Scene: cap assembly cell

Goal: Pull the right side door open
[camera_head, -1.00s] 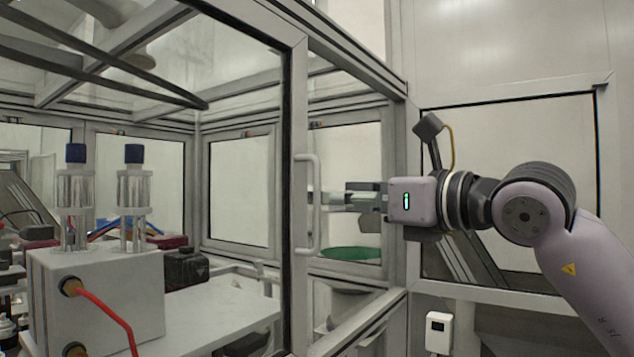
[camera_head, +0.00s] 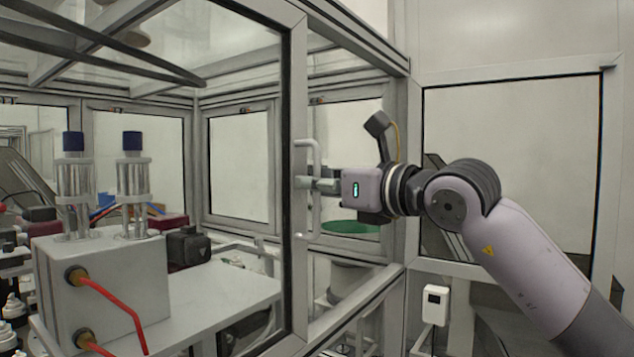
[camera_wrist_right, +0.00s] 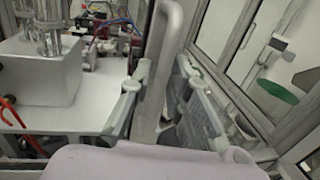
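The right side door (camera_head: 297,90) is a glass pane in a grey metal frame, with a pale vertical bar handle (camera_head: 312,152) on its frame. I cannot tell whether the door is shut or slightly ajar. My right gripper (camera_head: 308,184) reaches in from the right at mid-height of the handle. In the right wrist view the handle (camera_wrist_right: 168,45) stands between the two spread fingers (camera_wrist_right: 160,92), with visible space beside it. Contact with the handle is not clear. My left gripper is not in view.
Behind the glass, a white machine block (camera_head: 105,285) with two blue-topped cylinders and red hoses stands on a white table (camera_head: 215,300). A green round object (camera_head: 350,227) lies behind my right gripper.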

